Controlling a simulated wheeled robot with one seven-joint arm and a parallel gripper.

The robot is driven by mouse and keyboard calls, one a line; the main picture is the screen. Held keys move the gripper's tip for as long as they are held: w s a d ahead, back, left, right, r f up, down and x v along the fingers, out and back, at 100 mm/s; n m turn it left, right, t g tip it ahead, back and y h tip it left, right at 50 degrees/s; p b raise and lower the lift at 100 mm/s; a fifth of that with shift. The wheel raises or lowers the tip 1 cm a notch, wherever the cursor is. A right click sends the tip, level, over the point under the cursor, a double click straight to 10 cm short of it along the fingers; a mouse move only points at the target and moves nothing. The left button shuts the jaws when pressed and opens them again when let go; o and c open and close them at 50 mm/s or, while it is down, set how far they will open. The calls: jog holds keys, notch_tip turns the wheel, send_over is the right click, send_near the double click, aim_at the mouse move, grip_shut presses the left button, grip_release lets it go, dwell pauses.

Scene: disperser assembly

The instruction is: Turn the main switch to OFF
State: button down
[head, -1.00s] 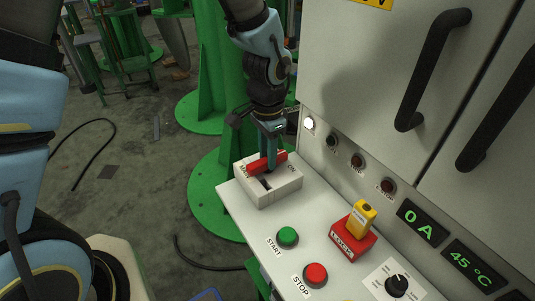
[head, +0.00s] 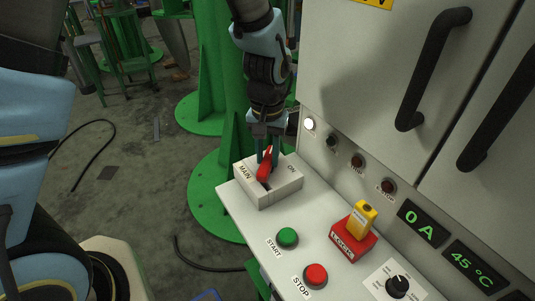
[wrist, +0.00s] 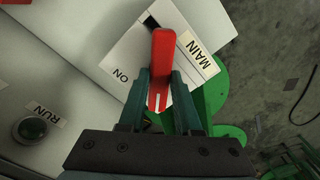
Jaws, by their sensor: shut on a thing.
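The main switch is a white box (head: 284,189) at the far left corner of the console, with a MAIN label on its left and ON on its right. My gripper (head: 267,155) comes down from above and is shut on the handle. In the wrist view the red handle (wrist: 162,50) stands between the two green fingers (wrist: 160,88), with MAIN to its right and ON to its left. No OFF marking shows.
A green START button (head: 287,237), a red STOP button (head: 316,274), a yellow-and-red lock switch (head: 353,235) and a black knob (head: 397,285) sit on the console. A cabinet with black handles (head: 433,70) rises behind. The lit white lamp (head: 309,123) is close to my gripper.

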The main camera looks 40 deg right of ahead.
aim_at(267, 159)
jog(key=n+p, duration=0.2)
jog(key=n, duration=0.3)
jog(key=shift+r+n, duration=0.1)
jog(key=shift+n, duration=0.2)
jog(key=shift+n+p, duration=0.95)
jog(key=shift+n, duration=0.95)
jog(key=c, duration=0.6)
grip_release()
notch_tip(267, 159, up, 11)
jog(key=shift+f, duration=0.2)
